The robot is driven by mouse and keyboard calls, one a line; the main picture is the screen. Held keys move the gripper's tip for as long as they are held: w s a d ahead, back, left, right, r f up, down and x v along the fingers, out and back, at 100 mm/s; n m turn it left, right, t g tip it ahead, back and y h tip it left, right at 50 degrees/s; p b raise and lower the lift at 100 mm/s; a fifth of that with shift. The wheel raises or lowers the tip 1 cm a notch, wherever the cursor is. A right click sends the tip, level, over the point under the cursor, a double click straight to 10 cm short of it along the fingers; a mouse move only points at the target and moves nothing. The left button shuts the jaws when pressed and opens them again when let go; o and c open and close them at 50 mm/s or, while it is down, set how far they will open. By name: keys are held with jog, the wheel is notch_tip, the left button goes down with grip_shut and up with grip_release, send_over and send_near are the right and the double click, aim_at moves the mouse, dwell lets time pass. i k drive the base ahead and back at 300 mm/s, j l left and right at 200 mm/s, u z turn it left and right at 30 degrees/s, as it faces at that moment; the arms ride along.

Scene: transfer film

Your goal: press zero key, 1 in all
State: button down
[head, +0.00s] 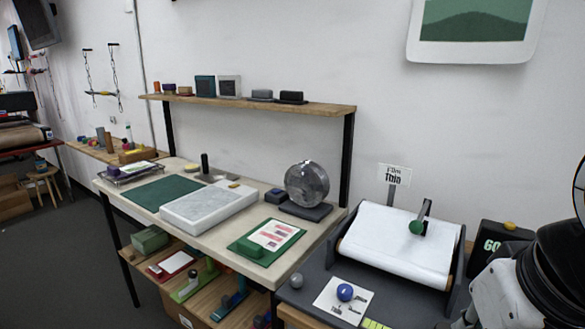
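I cannot make out a key marked zero in the head view. A dark box (489,243) with pale digits that look like "60" stands at the right, with a small orange-yellow knob or button (510,226) on top. Its right side is partly hidden by my arm. A small yellow-green panel (375,324) with dark divisions is cut off by the bottom edge; no marks on it can be read. My arm's white and black parts fill the lower right. The fingertips of my gripper are not visible.
A grey bench holds a white sheet on a roller bed (395,246), a green ball knob (416,227), a blue ball (345,292) on a card and a grey ball (296,281). A sign (394,174) stands behind. The left worktable (335,217) carries a stone slab, green mat and glass globe.

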aim_at(507, 225)
jog(key=z, duration=0.7)
